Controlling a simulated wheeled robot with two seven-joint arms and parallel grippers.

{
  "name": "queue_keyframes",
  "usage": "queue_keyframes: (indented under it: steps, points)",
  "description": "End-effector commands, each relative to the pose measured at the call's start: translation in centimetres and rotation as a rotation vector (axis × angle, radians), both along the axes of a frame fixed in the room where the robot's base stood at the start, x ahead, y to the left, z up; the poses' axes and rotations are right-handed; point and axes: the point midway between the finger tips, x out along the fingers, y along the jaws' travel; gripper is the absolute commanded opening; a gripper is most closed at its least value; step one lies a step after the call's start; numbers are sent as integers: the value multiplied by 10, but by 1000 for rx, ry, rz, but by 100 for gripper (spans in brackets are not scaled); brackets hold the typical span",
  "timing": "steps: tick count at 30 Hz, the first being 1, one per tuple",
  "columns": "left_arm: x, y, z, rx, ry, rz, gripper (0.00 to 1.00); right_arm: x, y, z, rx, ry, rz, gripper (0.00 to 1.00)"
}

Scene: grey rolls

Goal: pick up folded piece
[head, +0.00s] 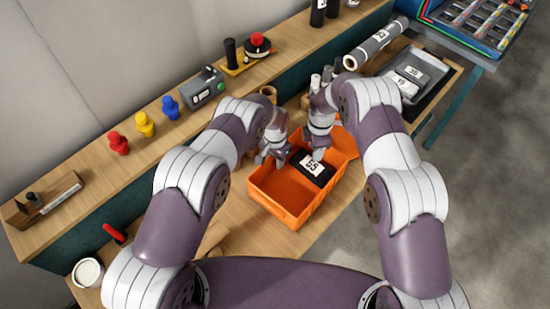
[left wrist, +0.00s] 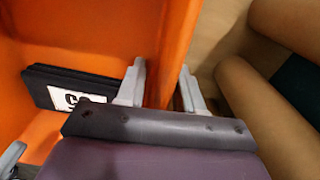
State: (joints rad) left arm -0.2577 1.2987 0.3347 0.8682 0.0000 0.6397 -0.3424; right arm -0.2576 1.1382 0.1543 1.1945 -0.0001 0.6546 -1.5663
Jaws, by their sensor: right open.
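The folded piece (head: 312,168) is black with a white number label. It lies in the far end of an open orange box (head: 281,212), against the wall. In the left wrist view the folded piece (left wrist: 72,93) lies inside, left of my fingers. My left gripper (head: 273,155) is at the box's far left wall; in the left wrist view its fingers (left wrist: 160,88) straddle the wall (left wrist: 172,40), one inside and one outside, closed on it. My right gripper (head: 318,153) is open, pointing down just over the folded piece; whether it touches is unclear.
An orange flap or lid (head: 343,143) extends beyond the box. Brown rolls (left wrist: 268,110) stand close outside the wall. A grey tray (head: 415,75) is at the right. Coloured knobs (head: 145,124) and a grey device (head: 204,88) line the back shelf.

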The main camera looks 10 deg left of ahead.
Motion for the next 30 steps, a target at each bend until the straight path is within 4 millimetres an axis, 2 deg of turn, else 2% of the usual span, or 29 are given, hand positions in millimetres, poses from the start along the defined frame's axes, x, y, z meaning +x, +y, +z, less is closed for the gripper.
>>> queue_keyframes:
  steps: [3, 5, 6, 7, 10, 11, 12, 14, 15, 19, 22, 26, 30]
  points:
    - [0, 0, 0, 0, 0, 0, 36, 0, 0, 0, 0, 0, 0, 43]
    - [0, 0, 0, 0, 0, 0, 17, 0, 0, 0, 0, 0, 0, 43]
    - [0, 0, 0, 0, 0, 0, 4, 0, 0, 0, 0, 0, 0, 43]
    - [0, 0, 0, 0, 0, 0, 0, 0, 0, 0, 0, 0, 0, 43]
    - [0, 0, 0, 0, 0, 0, 0, 0, 0, 0, 0, 0, 0, 43]
    - [0, 0, 0, 0, 0, 0, 0, 0, 0, 0, 0, 0, 0, 49]
    - [0, 0, 1, 0, 0, 0, 0, 2, -2, 2, 1, -4, -5, 62]
    - [0, 0, 1, 0, 0, 0, 0, 5, -8, 13, 10, -13, -27, 82]
    - [0, 0, 1, 0, 0, 0, 0, 3, -11, 20, 25, -15, -99, 87]
    - [0, 0, 0, 0, 0, 0, 0, -7, -15, 30, 81, -23, -521, 87]
    - [0, 0, 0, 0, 0, 0, 0, -12, -14, 29, 106, -22, -767, 87]
    - [0, 0, 0, 0, 0, 0, 0, -10, -12, 17, 120, -23, -917, 87]
    - [0, 0, 1, 0, 0, 0, 0, -8, -9, -15, 120, -24, -932, 87]
